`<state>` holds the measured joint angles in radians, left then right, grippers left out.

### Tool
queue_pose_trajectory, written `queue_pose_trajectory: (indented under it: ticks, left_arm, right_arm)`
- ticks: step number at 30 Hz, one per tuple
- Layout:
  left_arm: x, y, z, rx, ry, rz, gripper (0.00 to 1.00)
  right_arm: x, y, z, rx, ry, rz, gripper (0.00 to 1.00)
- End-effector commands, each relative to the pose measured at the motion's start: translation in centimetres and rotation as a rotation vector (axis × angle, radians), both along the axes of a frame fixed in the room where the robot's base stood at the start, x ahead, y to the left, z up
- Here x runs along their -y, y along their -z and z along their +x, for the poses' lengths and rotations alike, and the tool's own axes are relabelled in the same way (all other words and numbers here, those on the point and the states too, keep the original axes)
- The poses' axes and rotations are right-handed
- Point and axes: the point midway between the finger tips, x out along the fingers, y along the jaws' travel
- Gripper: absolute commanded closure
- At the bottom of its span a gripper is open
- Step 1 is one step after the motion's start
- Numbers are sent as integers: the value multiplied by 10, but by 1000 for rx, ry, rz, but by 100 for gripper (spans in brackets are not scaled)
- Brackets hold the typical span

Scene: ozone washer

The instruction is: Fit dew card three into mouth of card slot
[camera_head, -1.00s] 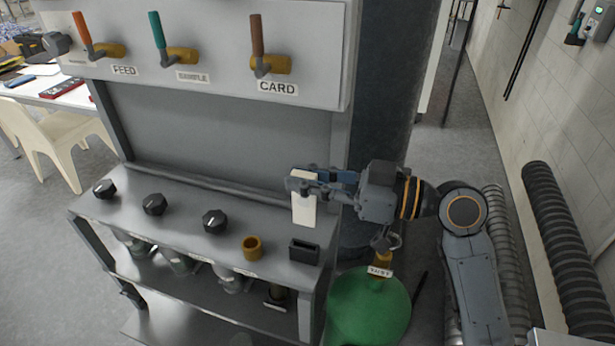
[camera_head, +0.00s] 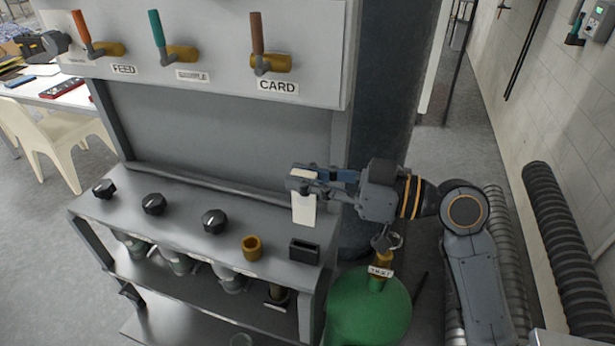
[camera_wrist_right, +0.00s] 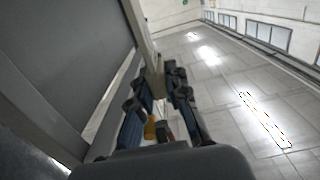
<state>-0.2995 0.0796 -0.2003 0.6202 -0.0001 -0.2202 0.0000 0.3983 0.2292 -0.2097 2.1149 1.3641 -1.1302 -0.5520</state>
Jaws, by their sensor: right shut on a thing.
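The dew card (camera_head: 304,211) is a pale, flat, upright rectangle in the head view. My right gripper (camera_head: 303,180) is shut on its upper part, and the card hangs down from the fingers. The card slot (camera_head: 304,251) is a small black block with a dark mouth on top, near the right end of the steel bench. The card's lower edge is above and slightly behind the slot, apart from it. The right wrist view shows the right gripper's fingers (camera_wrist_right: 160,100); the card is hard to make out there. My left gripper is not in view.
A brass cup (camera_head: 252,247) sits left of the slot, with several black knobs (camera_head: 215,221) further left on the bench (camera_head: 180,235). A panel with levers (camera_head: 259,50) stands above. A green gas cylinder (camera_head: 368,308) stands right of the bench, below my right arm.

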Motion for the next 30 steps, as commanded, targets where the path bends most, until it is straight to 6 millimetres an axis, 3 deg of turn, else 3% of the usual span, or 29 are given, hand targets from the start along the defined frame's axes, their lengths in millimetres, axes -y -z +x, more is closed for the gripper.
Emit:
queue_pose_trajectory:
  ticks: [30]
  left_arm:
    - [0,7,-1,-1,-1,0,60]
  right_arm:
    - [0,1,1,1,1,0,100]
